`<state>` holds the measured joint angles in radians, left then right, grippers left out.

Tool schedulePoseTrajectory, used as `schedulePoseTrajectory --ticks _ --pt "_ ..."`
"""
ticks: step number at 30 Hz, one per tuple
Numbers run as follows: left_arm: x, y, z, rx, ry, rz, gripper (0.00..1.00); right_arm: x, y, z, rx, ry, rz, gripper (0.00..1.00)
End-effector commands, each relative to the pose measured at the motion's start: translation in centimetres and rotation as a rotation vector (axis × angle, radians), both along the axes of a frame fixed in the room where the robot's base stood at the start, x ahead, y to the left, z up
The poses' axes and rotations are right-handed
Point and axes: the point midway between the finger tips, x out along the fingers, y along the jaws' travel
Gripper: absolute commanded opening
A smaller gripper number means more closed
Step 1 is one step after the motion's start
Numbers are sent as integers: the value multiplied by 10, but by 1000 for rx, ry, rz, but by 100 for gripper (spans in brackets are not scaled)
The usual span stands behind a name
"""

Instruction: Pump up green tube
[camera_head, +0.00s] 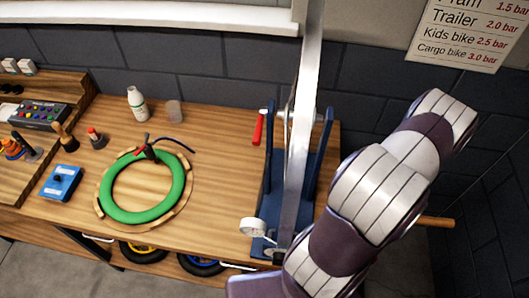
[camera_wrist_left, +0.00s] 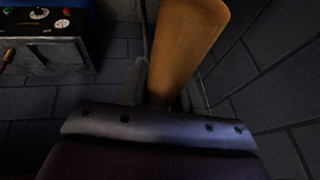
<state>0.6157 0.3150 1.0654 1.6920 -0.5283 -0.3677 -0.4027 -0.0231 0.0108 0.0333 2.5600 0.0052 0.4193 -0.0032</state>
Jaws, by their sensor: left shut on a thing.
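The green tube (camera_head: 113,205) lies as a ring on the workbench, inside a flat wooden ring. A black and red fitting (camera_head: 148,151) sits on its far side, with a dark hose running right from it. A blue stand (camera_head: 272,180) with upright posts, a long grey bar (camera_head: 303,95) and a round white gauge (camera_head: 253,227) stands right of it. A wooden handle (camera_head: 435,221) sticks out from behind my arm. In the left wrist view my left gripper (camera_wrist_left: 152,88) is shut on a wooden handle (camera_wrist_left: 184,45). Its grip is hidden in the head view. My right gripper is not in view.
A white bottle (camera_head: 137,104), a clear cup (camera_head: 174,111), a small blue box (camera_head: 61,183) and a red tool (camera_head: 258,128) are on the bench (camera_head: 225,165). A pressure sign (camera_head: 465,32) hangs on the wall. Bench space right of the tube is clear.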

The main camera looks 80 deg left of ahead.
Motion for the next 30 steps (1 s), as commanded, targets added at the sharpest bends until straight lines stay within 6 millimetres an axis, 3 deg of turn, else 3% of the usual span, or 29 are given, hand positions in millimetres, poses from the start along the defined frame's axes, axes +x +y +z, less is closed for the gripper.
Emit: schedulePoseTrajectory --ticks 5,30 --pt "0 1 -6 0 0 1 0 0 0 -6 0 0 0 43" --pt "1 1 -144 1 -2 1 0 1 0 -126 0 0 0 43"
